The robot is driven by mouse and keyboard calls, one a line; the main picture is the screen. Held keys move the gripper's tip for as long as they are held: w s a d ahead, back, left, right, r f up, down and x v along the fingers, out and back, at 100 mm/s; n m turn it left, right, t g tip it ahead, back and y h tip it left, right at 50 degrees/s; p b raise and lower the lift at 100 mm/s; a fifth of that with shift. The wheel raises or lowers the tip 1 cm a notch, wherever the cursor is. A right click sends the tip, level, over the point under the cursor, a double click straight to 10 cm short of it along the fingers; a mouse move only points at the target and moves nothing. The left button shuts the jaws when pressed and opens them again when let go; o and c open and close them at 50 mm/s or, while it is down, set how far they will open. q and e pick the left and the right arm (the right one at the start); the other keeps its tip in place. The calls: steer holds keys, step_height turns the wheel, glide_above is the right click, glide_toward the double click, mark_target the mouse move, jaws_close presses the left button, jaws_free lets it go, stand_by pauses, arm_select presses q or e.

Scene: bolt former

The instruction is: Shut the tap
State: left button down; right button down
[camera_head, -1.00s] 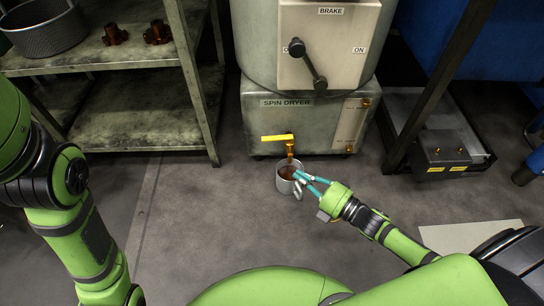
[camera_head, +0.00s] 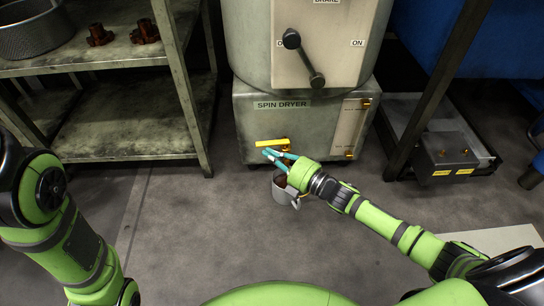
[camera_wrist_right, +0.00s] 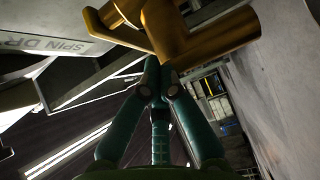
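The tap has a flat yellow handle (camera_head: 271,143) and sits low on the front of the spin dryer (camera_head: 256,118). The handle lies sideways, pointing left. My right gripper (camera_head: 276,154), with teal fingers, is just below the handle, over the tap's spout, which it mostly hides. In the right wrist view the brass tap (camera_wrist_right: 205,30) is large, just beyond the teal fingers (camera_wrist_right: 160,78). The fingertips look close together, but I cannot tell whether they are shut or touch the tap. My left arm shows at the left; its gripper is out of view.
A grey metal cup (camera_head: 284,194) with brown contents stands on the floor under the tap, close below my right gripper. A metal shelf (camera_head: 125,152) is at the left. A dark frame post (camera_head: 440,85) and a low metal box (camera_head: 446,155) are at the right.

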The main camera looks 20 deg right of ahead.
steer(key=shift+w+m+t+h+p, duration=0.55)
steer(key=shift+w+m+h, duration=0.15)
steer(key=shift+h, duration=0.2)
steer(key=shift+d, duration=0.1)
steer(key=shift+s, duration=0.1)
